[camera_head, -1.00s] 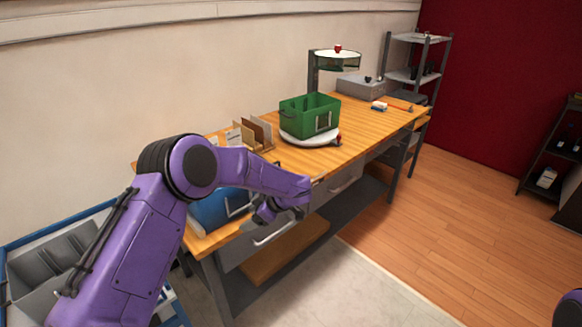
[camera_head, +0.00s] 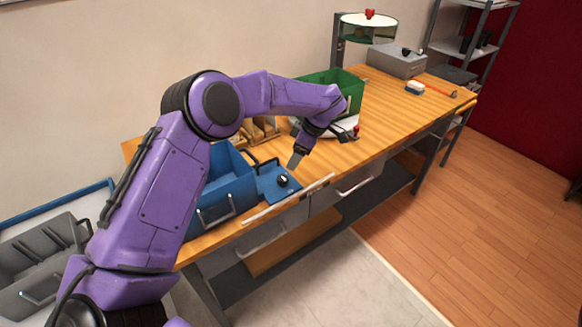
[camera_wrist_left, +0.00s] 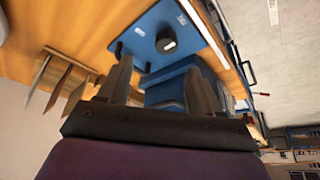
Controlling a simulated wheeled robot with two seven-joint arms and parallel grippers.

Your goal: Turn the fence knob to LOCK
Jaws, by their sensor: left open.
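The fence knob (camera_head: 282,181) is a small black knob with a white mark on a blue plate (camera_head: 268,190) at the bench's front edge. In the left wrist view the knob (camera_wrist_left: 166,42) shows just beyond my fingertips, its white mark facing the camera. Any lettering is too small to read. My left gripper (camera_head: 318,148) is open and empty, above and behind the plate, apart from the knob. Its two spread fingers also show in the left wrist view (camera_wrist_left: 158,66). My right gripper is out of view.
A blue bin (camera_head: 228,188) stands just left of the plate. A pale rail (camera_head: 288,203) runs along the front edge.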

